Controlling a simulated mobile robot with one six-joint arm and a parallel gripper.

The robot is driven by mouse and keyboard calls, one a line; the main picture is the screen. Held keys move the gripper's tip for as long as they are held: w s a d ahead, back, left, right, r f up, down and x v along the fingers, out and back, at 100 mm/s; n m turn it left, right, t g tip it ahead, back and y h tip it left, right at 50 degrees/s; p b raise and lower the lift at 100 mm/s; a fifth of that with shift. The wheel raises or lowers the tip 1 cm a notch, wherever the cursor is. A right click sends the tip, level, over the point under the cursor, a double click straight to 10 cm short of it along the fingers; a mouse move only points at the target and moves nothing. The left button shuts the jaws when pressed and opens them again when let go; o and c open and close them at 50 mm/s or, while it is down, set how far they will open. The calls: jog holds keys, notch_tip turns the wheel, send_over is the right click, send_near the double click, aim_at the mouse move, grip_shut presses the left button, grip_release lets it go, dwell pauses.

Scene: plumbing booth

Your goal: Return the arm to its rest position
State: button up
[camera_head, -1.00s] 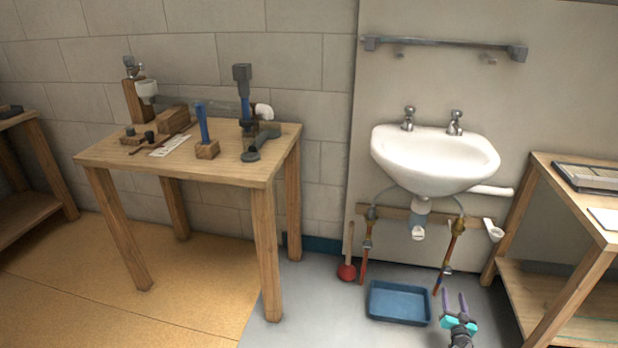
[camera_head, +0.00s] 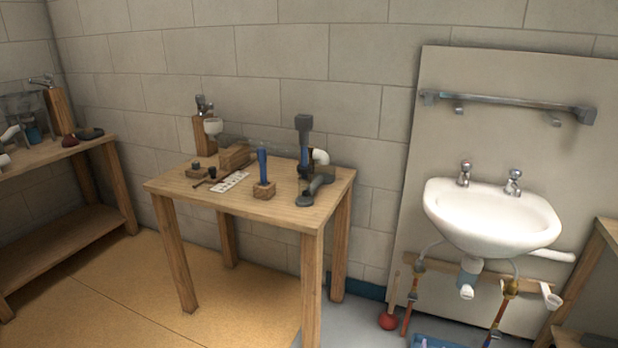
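My gripper is not visible in the head view now, and no part of my arm can be made out clearly. Whether it is open or shut cannot be seen. The task names no other object.
A wooden table (camera_head: 290,217) with tools and pipe parts stands in the middle. A white sink (camera_head: 493,215) hangs on a panel at right, with a plunger (camera_head: 388,321) below. A blue tray (camera_head: 430,342) is cut off at the bottom. Benches stand at left (camera_head: 60,152) and right (camera_head: 606,232).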

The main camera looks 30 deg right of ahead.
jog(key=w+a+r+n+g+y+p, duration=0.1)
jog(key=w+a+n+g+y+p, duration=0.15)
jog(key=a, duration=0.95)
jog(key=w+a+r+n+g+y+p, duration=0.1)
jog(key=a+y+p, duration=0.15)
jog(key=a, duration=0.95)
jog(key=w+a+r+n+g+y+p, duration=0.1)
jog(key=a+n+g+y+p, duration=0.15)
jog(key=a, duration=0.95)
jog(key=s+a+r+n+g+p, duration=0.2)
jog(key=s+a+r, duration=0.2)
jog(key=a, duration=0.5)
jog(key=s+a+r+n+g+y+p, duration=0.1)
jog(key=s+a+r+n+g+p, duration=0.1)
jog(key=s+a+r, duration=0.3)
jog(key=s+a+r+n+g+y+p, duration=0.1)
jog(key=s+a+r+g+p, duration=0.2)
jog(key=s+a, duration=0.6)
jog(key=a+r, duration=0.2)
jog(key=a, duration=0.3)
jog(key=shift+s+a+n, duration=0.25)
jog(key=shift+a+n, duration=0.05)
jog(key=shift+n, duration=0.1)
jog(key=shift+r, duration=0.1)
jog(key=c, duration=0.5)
